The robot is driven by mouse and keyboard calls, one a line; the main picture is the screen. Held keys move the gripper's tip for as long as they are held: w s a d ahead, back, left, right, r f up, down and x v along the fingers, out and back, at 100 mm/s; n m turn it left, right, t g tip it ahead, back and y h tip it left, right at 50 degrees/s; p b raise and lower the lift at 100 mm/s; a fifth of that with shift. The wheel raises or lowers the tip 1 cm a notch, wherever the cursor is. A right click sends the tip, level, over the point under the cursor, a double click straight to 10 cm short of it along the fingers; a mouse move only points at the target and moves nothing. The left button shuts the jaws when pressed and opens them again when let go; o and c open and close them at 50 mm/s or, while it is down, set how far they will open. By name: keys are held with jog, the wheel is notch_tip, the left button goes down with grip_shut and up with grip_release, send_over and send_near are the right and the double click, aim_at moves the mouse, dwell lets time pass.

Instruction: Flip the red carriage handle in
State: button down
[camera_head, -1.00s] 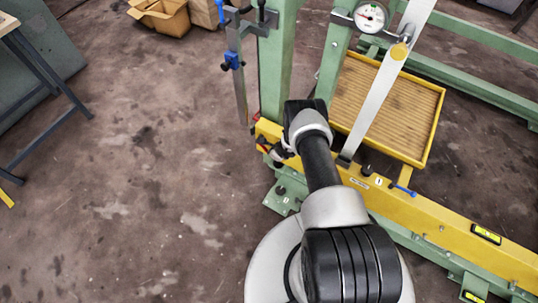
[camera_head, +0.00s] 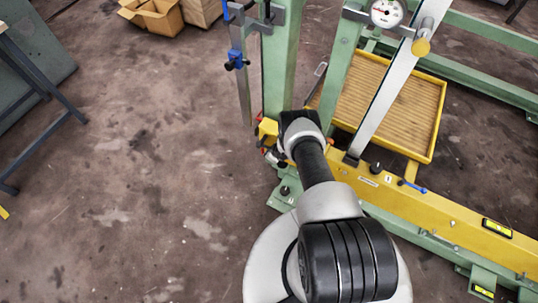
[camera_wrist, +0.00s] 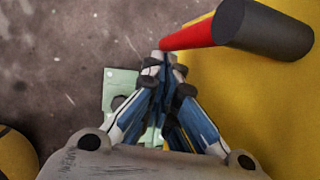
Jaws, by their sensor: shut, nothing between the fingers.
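The red carriage handle (camera_wrist: 190,37) shows in the wrist view as a red rod with a thick dark grey cylinder (camera_wrist: 270,30) on its right end. It lies in front of the yellow beam (camera_wrist: 255,110). My gripper (camera_wrist: 165,60) is shut and empty. Its fingertips are just below the rod's left end in the picture; I cannot tell whether they touch it. In the head view my gripper (camera_head: 270,155) is at the left end of the yellow beam (camera_head: 440,212), partly hidden by my wrist. I cannot make out the handle clearly there.
A green post (camera_head: 282,60) rises beside my gripper, with a blue clamp (camera_head: 237,60) on a rail to its left. A wood-slatted yellow tray (camera_head: 390,100) lies behind the beam. A slanted metal bar (camera_head: 390,90) crosses before it.

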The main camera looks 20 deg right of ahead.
jog(key=shift+w+a, duration=0.25)
jog(key=shift+w, duration=0.15)
dwell(0.3)
